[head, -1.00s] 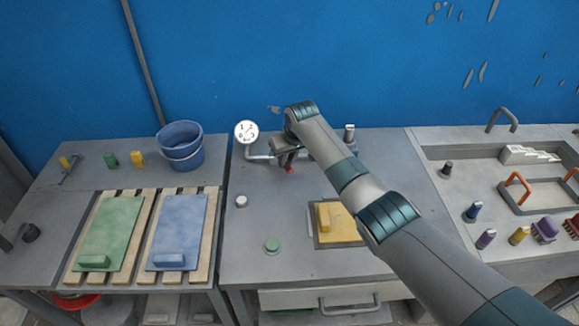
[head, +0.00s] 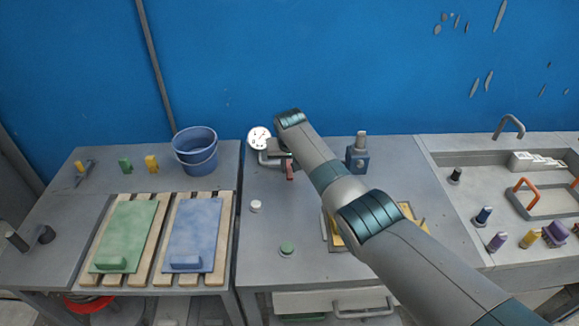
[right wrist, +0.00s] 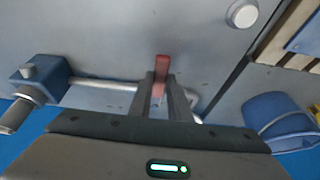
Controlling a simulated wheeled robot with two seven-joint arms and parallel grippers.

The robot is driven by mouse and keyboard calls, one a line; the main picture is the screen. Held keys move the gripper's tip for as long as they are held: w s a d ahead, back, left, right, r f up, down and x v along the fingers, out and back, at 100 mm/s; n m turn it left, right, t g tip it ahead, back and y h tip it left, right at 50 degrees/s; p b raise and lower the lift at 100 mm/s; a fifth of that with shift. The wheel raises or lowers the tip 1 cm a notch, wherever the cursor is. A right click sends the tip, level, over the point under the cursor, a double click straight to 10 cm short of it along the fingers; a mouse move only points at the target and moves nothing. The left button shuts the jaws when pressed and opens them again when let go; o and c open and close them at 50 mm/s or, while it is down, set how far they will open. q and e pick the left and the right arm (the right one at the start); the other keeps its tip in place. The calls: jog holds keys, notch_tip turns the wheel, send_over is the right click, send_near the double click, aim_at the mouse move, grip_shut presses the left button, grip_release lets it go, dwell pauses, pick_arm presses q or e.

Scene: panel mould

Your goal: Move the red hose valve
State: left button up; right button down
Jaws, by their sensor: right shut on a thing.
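The red hose valve handle (head: 290,171) stands by the grey pipe at the back of the middle table. It also shows in the right wrist view (right wrist: 161,68), between the fingertips. My right gripper (right wrist: 162,90) is shut on the red handle; in the head view the gripper (head: 287,160) is partly hidden by my own arm. The pipe (right wrist: 105,84) runs from the valve to a blue block (right wrist: 40,78). My left gripper is in neither view.
A round gauge (head: 259,138) stands just left of the valve. The blue block (head: 357,158) is to its right. A blue bucket (head: 195,152) stands on the left table. A white knob (head: 256,206) and green button (head: 287,249) sit on the middle table. The blue wall is close behind.

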jog(key=shift+a+r, duration=0.1)
jog(key=shift+r, duration=0.05)
jog(key=c, duration=1.6)
grip_release()
jog(key=shift+c, duration=0.2)
jog(key=shift+v, duration=0.9)
jog(key=b+v, duration=0.3)
jog(key=v, duration=1.2)
jog(key=shift+s+r, duration=0.15)
